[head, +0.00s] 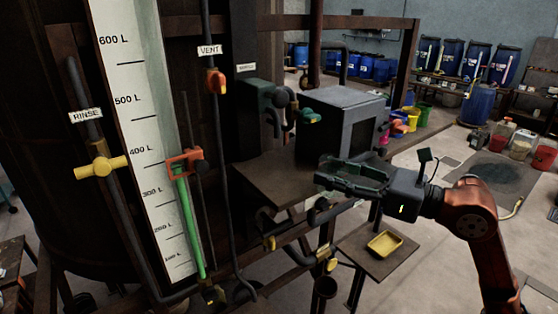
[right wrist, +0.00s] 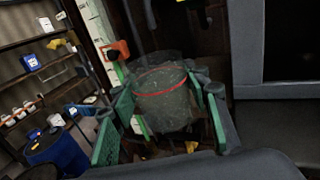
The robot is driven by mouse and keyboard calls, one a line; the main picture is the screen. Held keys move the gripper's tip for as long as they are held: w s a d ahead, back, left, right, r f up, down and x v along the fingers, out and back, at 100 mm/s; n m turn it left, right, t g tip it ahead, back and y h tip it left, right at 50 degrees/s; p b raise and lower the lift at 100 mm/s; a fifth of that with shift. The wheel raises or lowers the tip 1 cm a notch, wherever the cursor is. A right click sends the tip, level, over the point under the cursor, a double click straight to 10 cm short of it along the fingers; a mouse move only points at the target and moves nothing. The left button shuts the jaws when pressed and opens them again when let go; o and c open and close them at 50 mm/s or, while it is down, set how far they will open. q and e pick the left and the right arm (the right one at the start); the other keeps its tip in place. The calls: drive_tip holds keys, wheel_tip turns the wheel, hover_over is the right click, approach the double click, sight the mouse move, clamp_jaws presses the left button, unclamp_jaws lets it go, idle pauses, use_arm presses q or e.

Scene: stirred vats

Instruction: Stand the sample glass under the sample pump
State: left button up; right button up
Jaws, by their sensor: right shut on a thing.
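My right gripper (head: 350,178) is shut on the sample glass (right wrist: 160,98), a clear tumbler with a red line around it. In the right wrist view the glass sits between the green finger pads. In the head view the glass is hard to make out at the jaws. The gripper is in front of the grey cabinet, to the right of the sample pump and apart from it. The pump (head: 258,96), a dark green body under a small label, is on the vat's side above a brown shelf (head: 258,183). My left gripper is not in view.
The grey cabinet (head: 340,125) stands on the bench right of the pump. Pipes with yellow fittings (head: 270,243) run below the shelf. A small table with a yellow tray (head: 384,245) stands lower right. A level gauge (head: 150,130) and vent pipe (head: 212,130) are at left.

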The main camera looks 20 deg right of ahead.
drive_tip(key=p+x, duration=0.2)
drive_tip(key=x, duration=0.7)
drive_tip(key=shift+s+r, duration=0.1)
drive_tip(key=shift+r, duration=0.05)
drive_tip(key=shift+w+a+p, duration=0.35)
drive_tip(key=shift+w+a, duration=0.05)
drive_tip(key=shift+a, duration=0.05)
drive_tip(key=p+x, duration=0.1)
drive_tip(key=x, duration=0.2)
drive_tip(key=shift+w+a, duration=0.25)
drive_tip(key=shift+w, duration=0.1)
drive_tip(key=shift+w+a+f+p, duration=0.15)
drive_tip(key=shift+f+p, duration=0.2)
drive_tip(key=shift+f, duration=0.5)
drive_tip(key=shift+s+d, duration=0.2)
drive_tip(key=shift+d, duration=0.05)
drive_tip(key=shift+w+f, duration=0.1)
drive_tip(key=shift+f, duration=0.1)
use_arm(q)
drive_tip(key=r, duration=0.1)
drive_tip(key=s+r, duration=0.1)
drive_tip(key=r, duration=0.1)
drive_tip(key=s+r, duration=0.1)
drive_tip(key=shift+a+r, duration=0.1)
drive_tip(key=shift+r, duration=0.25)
use_arm(e)
drive_tip(key=o, duration=1.4)
drive_tip(key=shift+a, duration=0.1)
